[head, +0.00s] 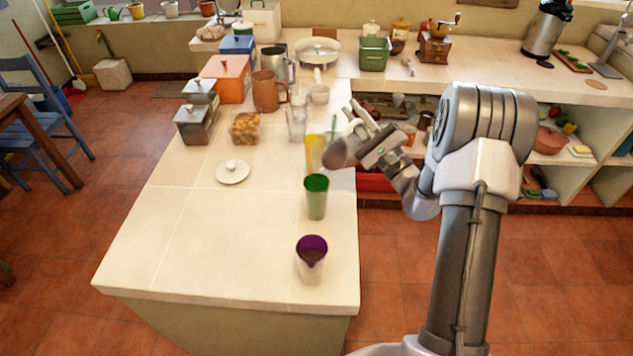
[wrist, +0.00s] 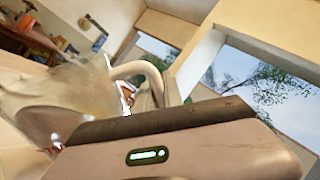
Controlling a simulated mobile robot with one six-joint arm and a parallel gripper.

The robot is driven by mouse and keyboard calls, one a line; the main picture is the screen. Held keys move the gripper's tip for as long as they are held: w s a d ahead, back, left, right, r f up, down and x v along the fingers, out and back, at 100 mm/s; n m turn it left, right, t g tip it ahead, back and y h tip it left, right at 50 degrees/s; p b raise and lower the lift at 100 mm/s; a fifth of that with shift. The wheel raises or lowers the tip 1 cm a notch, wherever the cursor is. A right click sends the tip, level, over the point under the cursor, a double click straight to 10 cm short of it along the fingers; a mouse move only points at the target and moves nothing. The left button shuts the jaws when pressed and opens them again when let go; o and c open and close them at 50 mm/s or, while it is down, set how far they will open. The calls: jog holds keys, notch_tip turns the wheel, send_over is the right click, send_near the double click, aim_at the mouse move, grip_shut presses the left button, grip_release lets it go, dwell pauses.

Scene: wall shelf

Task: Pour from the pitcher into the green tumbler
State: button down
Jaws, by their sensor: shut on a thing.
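My gripper (head: 372,146) is raised above the counter's right edge, behind and right of the green tumbler. It is shut on the pitcher, which shows in the head view as a tilted, brownish-grey rounded shape (head: 339,153), partly hidden by the gripper. In the wrist view the pitcher (wrist: 65,95) looks see-through and blurred, with a pale curved handle close to the gripper. The green tumbler (head: 316,199) stands upright on the counter, apart from the pitcher. I see no stream between them, and I cannot tell what is in either.
A yellow tumbler (head: 313,157) stands just behind the green one, close to the pitcher. A purple tumbler (head: 312,262) stands nearer the front. The counter's front left is clear.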

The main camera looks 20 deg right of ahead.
jog(key=shift+s+a+r+n+y+b, duration=0.25)
jog(key=shift+r+n+y+b, duration=0.15)
jog(key=shift+n, duration=0.2)
jog(key=shift+s+a+r+n+y+b, duration=0.25)
jog(key=shift+r+n+y, duration=0.15)
jog(key=shift+n, duration=0.2)
jog(key=shift+s+a+r+n+y+b, duration=0.15)
jog(key=shift+a+r+n+y+b, duration=0.15)
jog(key=shift+r+n, duration=0.25)
dwell(6.2)
